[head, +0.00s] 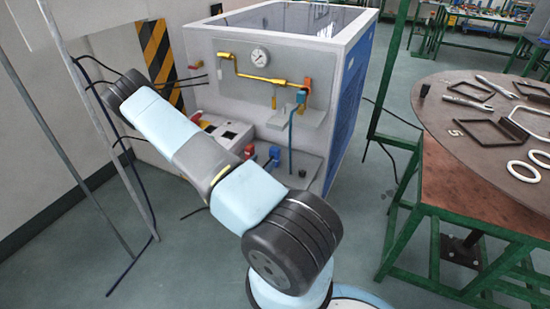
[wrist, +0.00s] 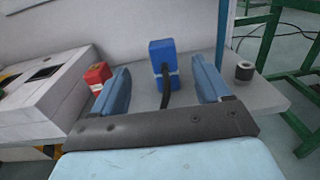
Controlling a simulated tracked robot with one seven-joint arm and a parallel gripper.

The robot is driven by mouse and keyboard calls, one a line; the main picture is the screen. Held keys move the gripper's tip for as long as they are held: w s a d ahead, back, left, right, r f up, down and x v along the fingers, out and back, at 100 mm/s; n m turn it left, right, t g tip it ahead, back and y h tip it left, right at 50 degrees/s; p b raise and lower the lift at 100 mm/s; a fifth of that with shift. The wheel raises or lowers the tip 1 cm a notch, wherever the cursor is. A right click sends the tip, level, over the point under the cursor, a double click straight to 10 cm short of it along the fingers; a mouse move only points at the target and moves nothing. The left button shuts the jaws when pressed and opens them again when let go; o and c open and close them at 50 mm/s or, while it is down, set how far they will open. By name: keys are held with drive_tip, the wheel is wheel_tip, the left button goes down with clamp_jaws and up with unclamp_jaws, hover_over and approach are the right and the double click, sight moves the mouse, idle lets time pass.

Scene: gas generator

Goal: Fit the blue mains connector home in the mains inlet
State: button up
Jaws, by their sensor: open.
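In the wrist view, a blue connector (wrist: 165,80) stands on a grey ledge, with a black cable curving down from it toward me. A blue block (wrist: 161,50) sits directly above and behind it, with a thin seam between them. I cannot tell whether this block is the mains inlet or how deep any fit is. My gripper (wrist: 161,72) is open, one blue finger on each side of the connector with clear gaps. In the head view, a small blue part (head: 275,152) shows on the machine's ledge. My arm hides the gripper there.
A red block (wrist: 98,74) stands just left of my left finger, and a dark-topped grey cylinder (wrist: 245,71) stands right of the fingers. A white box (wrist: 45,95) lies left. The machine (head: 262,90) carries yellow pipework (head: 262,80). A round table (head: 480,120) with parts stands right.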

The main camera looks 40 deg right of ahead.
sight(276, 148)
drive_tip(key=x, duration=1.2)
drive_tip(key=shift+d+f, duration=0.2)
drive_tip(key=shift+d, duration=0.05)
drive_tip(key=shift+c, duration=0.2)
drive_tip(key=c, duration=1.1)
drive_tip(key=shift+w+r, duration=0.1)
drive_tip(key=shift+r, duration=0.05)
drive_tip(key=shift+c, duration=0.2)
